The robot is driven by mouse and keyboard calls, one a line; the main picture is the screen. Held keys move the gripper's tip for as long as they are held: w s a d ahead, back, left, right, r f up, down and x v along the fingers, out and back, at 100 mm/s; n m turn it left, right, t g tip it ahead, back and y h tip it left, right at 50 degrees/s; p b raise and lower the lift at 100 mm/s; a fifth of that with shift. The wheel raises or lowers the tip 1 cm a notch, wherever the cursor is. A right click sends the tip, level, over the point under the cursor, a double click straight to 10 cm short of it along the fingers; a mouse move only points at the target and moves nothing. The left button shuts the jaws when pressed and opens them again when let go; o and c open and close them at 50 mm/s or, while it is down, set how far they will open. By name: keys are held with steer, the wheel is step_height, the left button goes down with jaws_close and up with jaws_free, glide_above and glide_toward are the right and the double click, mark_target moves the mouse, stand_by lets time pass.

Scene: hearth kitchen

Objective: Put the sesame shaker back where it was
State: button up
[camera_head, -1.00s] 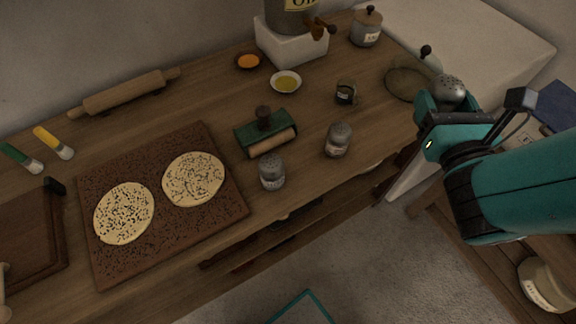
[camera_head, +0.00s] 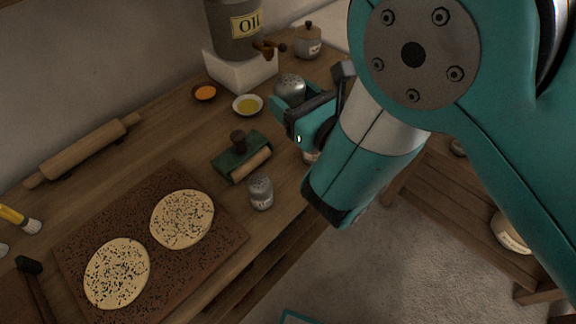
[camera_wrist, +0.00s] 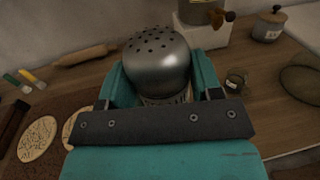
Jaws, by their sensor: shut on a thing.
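The shaker (camera_wrist: 157,62) has a domed metal lid with dark holes and stands upright between the jaws in the wrist view. My gripper (camera_wrist: 162,88) is shut on it. In the head view the lid (camera_head: 290,87) shows above my gripper (camera_head: 287,108), over the counter to the right of the green roller tool (camera_head: 238,158). Another shaker (camera_head: 260,192) stands on the counter by the board, and a further one (camera_head: 311,156) is mostly hidden behind my gripper.
A brown board (camera_head: 122,222) holds two speckled flatbreads. An oil container (camera_head: 234,28) stands on a white block (camera_head: 240,70), near an orange bowl (camera_head: 204,93) and a yellow dish (camera_head: 248,104).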

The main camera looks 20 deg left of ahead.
steer(key=shift+f+b, duration=7.1)
steer(key=shift+f, duration=2.7)
steer(key=shift+f, duration=0.1)
steer(key=shift+f+b, duration=0.1)
steer(key=shift+b, duration=0.2)
steer(key=o, duration=0.7)
